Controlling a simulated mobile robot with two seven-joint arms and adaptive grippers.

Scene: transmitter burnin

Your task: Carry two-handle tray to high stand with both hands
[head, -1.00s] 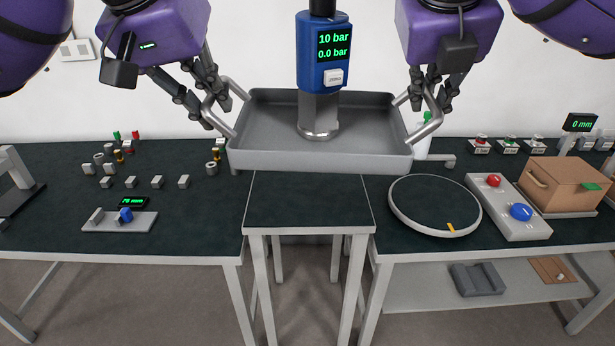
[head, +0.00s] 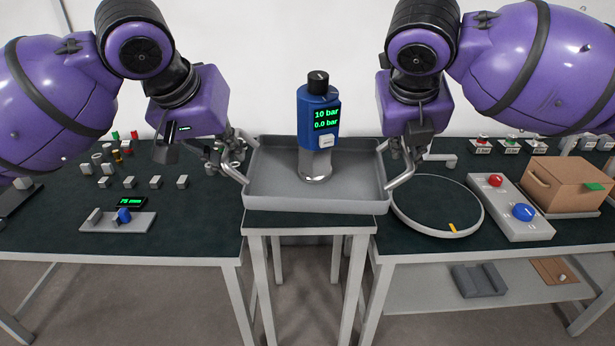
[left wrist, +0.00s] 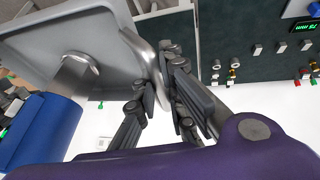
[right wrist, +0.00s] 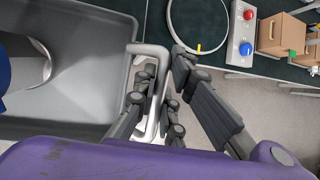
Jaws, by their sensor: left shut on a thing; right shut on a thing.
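The grey two-handle tray (head: 262,192) is level above the dark-topped high stand (head: 308,224) in the middle of the head view. Its underside is hidden, so I cannot tell whether it touches the stand. A blue transmitter (head: 318,112) with a metal base stands upright in the tray, its display reading 10 bar and 0.0 bar. My left gripper (head: 232,167) is shut on the tray's left handle (left wrist: 148,62). My right gripper (head: 403,168) is shut on the right handle (right wrist: 154,88). Both wrist views show fingers around the handle bars.
The left bench (head: 60,215) holds small fittings and a 75 mm gauge (head: 130,202). The right bench (head: 400,245) holds a round ring plate (head: 437,205), a button box (head: 510,208) and a brown box (head: 565,185).

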